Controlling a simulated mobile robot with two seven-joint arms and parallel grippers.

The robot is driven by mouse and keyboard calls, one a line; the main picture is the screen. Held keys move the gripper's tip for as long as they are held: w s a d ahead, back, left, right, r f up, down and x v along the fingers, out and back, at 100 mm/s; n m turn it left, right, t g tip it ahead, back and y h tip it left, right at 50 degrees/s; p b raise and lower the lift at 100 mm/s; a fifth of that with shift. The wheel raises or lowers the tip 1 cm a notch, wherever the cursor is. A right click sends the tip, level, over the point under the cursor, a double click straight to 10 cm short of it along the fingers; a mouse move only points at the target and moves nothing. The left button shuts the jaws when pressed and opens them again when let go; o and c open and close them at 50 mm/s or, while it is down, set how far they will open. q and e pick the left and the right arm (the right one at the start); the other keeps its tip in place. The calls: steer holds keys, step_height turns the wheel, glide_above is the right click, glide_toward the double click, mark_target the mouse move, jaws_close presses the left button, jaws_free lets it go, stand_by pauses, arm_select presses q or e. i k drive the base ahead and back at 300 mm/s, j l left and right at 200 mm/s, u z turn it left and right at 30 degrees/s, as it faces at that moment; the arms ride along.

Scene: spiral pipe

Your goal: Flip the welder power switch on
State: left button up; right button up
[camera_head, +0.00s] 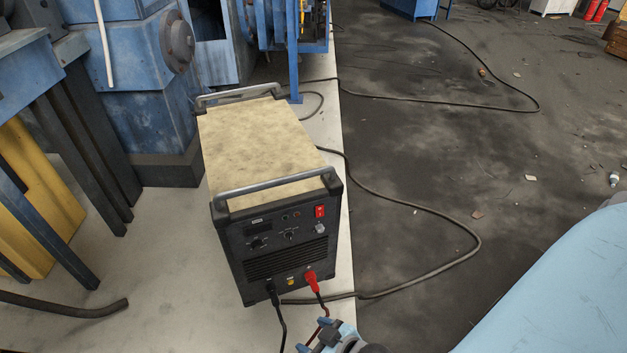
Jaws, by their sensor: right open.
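The welder (280,235) is a black box with a worn beige top and grey handles, standing upright on the pale floor strip. Its red power switch (320,211) is at the upper right of the front panel; its rocker position is too small to tell. My right gripper (318,338) is at the bottom edge of the head view, partly cut off. It is open, below and in front of the welder's front panel, apart from the switch. My left gripper is not in view.
Black and red cable plugs (311,281) stick out of the welder's lower front, their cables hanging near my right gripper. A dark cable (478,240) loops over the floor on the right. Blue machinery (150,80) stands behind left. A dark bent pipe (70,309) lies at lower left.

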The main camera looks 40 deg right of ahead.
mark_target(319, 210)
steer(key=z, duration=0.9)
